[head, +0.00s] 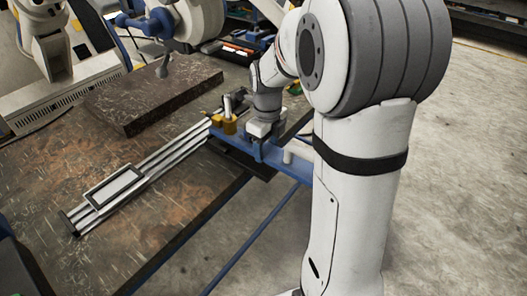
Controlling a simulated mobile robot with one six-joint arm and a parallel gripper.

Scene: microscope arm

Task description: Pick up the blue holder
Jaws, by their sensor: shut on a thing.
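My arm comes down from the right in the head view. My gripper (262,138) is low at the table's right edge and is shut on the blue holder (234,141). The holder is a flat blue piece beside the end of a silver rail, partly hidden behind my gripper. A yellow part with an upright grey cylinder (229,120) stands beside it at the left. The fingertips are small and mostly hidden, and I cannot tell whether the holder is clear of the surface.
A silver rail (160,156) with a framed plate (114,186) lies across the worn brown table (180,205). A dark raised block (150,97) is behind it. White and blue machines (185,20) stand at the back. Grey floor (450,190) is open at the right.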

